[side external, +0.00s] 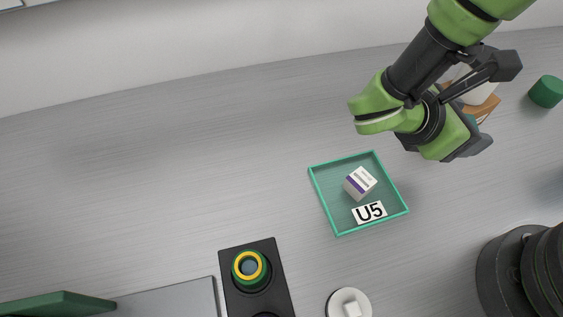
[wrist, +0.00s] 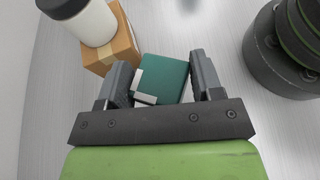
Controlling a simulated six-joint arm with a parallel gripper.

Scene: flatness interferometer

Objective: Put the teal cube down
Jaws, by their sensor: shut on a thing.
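The teal cube (wrist: 163,76) sits between the two fingers of my gripper (wrist: 160,66) in the wrist view, with a small whitish patch on its left side. My gripper is shut on it. I cannot tell how high the cube is above the table.
A cardboard box (wrist: 122,45) with a white bottle (wrist: 90,24) is close beyond the cube. A teal-rimmed tray (side external: 325,205) labelled U5 holds a small white box (side external: 360,182). A green cylinder (side external: 546,92) stands far right. A black block (side external: 271,300) holds a yellow-ringed part.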

